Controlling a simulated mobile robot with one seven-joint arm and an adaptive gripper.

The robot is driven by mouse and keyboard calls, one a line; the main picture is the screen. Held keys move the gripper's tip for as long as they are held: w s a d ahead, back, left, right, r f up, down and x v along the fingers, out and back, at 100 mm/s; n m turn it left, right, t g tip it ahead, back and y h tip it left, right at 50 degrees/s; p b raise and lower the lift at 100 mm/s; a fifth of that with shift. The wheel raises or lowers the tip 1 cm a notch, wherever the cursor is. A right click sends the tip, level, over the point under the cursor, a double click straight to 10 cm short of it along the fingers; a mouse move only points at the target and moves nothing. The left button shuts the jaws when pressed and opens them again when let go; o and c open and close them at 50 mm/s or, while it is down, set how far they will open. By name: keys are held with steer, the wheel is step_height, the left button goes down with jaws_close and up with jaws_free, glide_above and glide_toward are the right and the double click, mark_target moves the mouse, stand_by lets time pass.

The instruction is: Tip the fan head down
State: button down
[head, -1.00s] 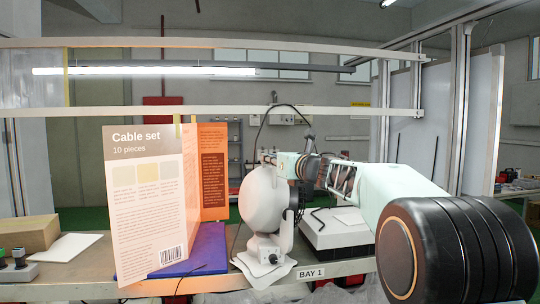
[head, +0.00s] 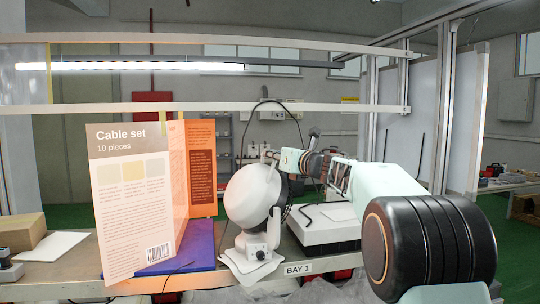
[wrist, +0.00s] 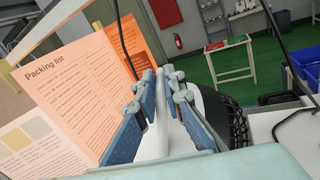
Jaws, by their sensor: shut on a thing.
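The white fan head (head: 250,197) sits on its white stand (head: 255,250) on the bench, right of the cable-set card. It is tilted, with its top leaning right and its smooth white side turned partly up. A dark ribbed part shows behind its right edge. My gripper (head: 272,156) is at the top rim of the fan head, reaching in from the right. In the wrist view, the two blue-grey fingers of my gripper (wrist: 164,78) are closed on either side of the white fan head's edge (wrist: 179,135). The contact is small in the head view.
The tall cable-set card (head: 130,215) stands close left of the fan, with an orange card (head: 202,165) behind and a blue slab (head: 195,240) beneath. A grey-white box (head: 328,225) sits right of the fan, below my arm. A thin black cable arches above. Rails cross higher up.

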steer(key=shift+d+f, duration=0.15)
steer(key=shift+f, duration=0.1)
steer(key=c, duration=2)
jaws_free()
steer(key=shift+w+d, duration=0.1)
steer(key=shift+d, duration=0.05)
steer(key=shift+c, duration=0.2)
steer(key=shift+r, duration=0.1)
steer(key=v, duration=1.2)
